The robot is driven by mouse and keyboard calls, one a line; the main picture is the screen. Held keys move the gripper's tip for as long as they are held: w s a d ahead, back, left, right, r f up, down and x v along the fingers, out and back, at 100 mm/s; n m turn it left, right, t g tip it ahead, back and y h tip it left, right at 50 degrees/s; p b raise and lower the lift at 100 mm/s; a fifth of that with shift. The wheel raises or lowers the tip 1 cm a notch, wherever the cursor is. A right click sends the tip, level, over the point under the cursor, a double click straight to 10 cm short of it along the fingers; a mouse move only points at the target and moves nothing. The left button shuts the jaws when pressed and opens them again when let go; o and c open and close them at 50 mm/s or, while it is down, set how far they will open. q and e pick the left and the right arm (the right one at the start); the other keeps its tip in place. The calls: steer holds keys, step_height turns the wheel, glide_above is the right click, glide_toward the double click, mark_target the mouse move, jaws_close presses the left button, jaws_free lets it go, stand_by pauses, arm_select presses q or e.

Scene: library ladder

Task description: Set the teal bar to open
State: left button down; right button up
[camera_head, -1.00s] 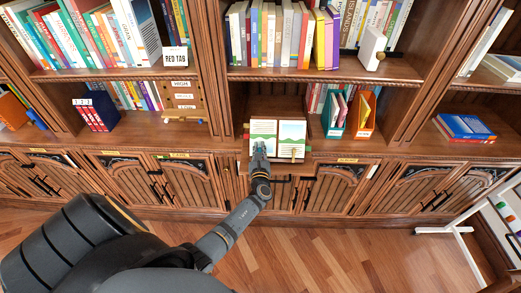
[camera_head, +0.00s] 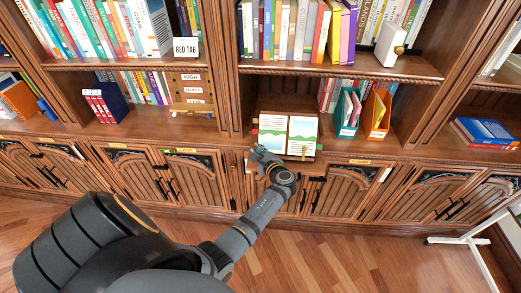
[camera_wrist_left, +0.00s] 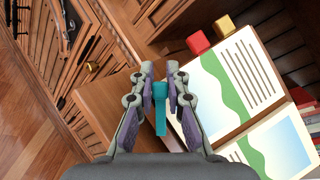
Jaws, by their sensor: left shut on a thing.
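The teal bar (camera_wrist_left: 160,108) is a short, narrow bar in the middle of the left wrist view, between my left fingertips. My left gripper (camera_wrist_left: 160,85) is shut on it. In the head view my left gripper (camera_head: 262,155) is at the lower left corner of the open book's stand, and the bar cannot be made out there. No marking for the open setting is readable near the bar. My right gripper is not in view.
The open book (camera_head: 290,134) stands close to the right of my left gripper. Red (camera_wrist_left: 198,43) and yellow (camera_wrist_left: 224,25) blocks sit at its edge. A teal holder (camera_head: 348,112) and an orange one (camera_head: 376,114) stand farther right. Cabinet doors lie below.

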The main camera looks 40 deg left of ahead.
arm_select(q)
steer(key=n, duration=0.1)
steer(key=n+g, duration=0.1)
steer(key=shift+s+f+n, duration=0.4)
steer(key=shift+s+f+n+g+h, duration=0.15)
steer(key=shift+f+n+g+h, duration=0.2)
steer(key=shift+n, duration=0.25)
steer(key=shift+s+f+n+g+h, duration=0.15)
steer(key=shift+n+g+h, duration=0.1)
steer(key=shift+n+g, duration=0.3)
steer(key=c, duration=1.3)
jaws_free()
